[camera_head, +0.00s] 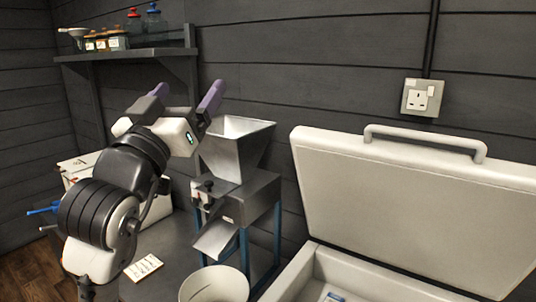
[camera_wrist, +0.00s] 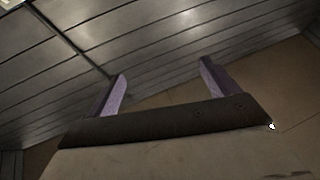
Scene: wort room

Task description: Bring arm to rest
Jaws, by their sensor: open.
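My gripper (camera_head: 186,95) has purple fingers and is raised above the dark work surface, in front of the plank wall. Its fingers stand wide apart with nothing between them. In the wrist view my gripper (camera_wrist: 164,82) also shows as two separate purple fingers, with only wall and ceiling beyond. My arm is bent up at the left of the head view, and its lower links are partly cut off by the frame.
A metal mill with a hopper (camera_head: 236,142) stands just right of my gripper. A pale bucket (camera_head: 214,284) is below it. A chest with its lid (camera_head: 405,205) raised fills the right. A shelf (camera_head: 128,54) with jars and bottles is behind at left.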

